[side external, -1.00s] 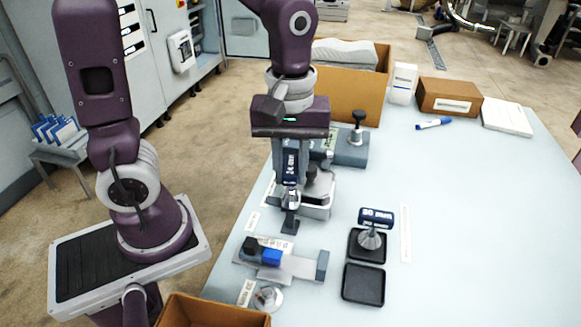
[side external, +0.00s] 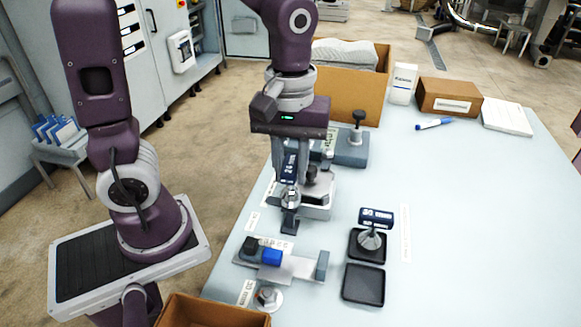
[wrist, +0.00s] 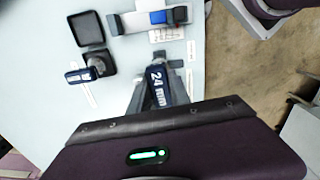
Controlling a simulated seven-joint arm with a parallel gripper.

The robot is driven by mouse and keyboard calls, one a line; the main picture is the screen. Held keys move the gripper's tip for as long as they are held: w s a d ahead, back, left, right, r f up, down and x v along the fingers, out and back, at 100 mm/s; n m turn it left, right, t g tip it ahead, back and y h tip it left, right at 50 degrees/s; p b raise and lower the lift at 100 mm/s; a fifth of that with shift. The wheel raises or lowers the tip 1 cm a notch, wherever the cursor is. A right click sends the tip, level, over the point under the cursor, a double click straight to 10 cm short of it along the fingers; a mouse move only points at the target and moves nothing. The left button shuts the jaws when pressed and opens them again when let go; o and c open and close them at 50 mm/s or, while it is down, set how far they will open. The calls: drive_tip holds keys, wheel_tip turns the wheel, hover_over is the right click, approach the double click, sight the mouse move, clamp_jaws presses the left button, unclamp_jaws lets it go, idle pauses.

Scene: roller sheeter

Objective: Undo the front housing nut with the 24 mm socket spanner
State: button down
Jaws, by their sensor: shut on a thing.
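My gripper (side external: 288,186) is shut on the 24 mm socket spanner (wrist: 157,86), which has a dark blue handle with white lettering. The spanner also shows between the fingers in the side view (side external: 290,165). It is held beside the front grey housing block (side external: 318,209), which has a dark knob on top. The spanner's lower end is mostly hidden by the fingers and the housing, so I cannot tell whether it sits on a nut. The front housing nut cannot be made out clearly in either view.
A 30 mm spanner (side external: 376,217) stands in a black tray, with an empty black tray (side external: 363,284) in front. A slide with a blue block (side external: 272,257) and a round metal piece (side external: 267,298) lie nearer the front. The table's right side is largely clear.

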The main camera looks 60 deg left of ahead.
drive_tip(key=shift+r, duration=1.3)
drive_tip(key=shift+r, duration=2.5)
